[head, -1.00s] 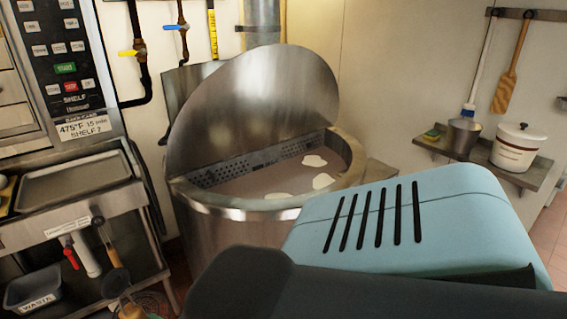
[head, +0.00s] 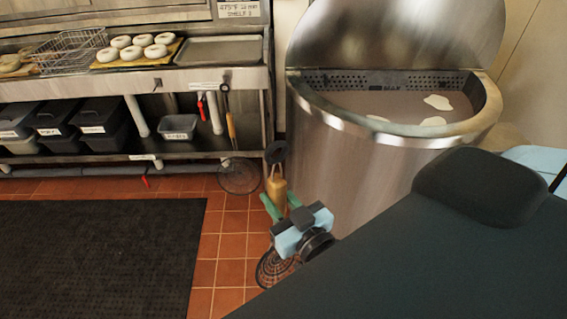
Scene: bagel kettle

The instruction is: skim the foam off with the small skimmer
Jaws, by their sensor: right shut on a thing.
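The kettle (head: 365,175) is a big steel drum at the right with its lid raised. White foam patches (head: 437,102) float on the brownish liquid (head: 375,103) inside it. My right gripper (head: 281,205) is shut on the wooden handle of the small skimmer (head: 278,184). The skimmer hangs roughly upright, with its round wire mesh low, partly hidden behind the gripper. It is in front of the kettle's left side, below the rim and outside the kettle. My left gripper is not in view.
A second skimmer (head: 230,128) with an orange handle hangs from the steel bench (head: 215,82) just left. Bagels on a board (head: 138,52), an empty tray (head: 211,50) and a wire basket (head: 70,52) stand on it. A black mat (head: 95,255) covers the left floor.

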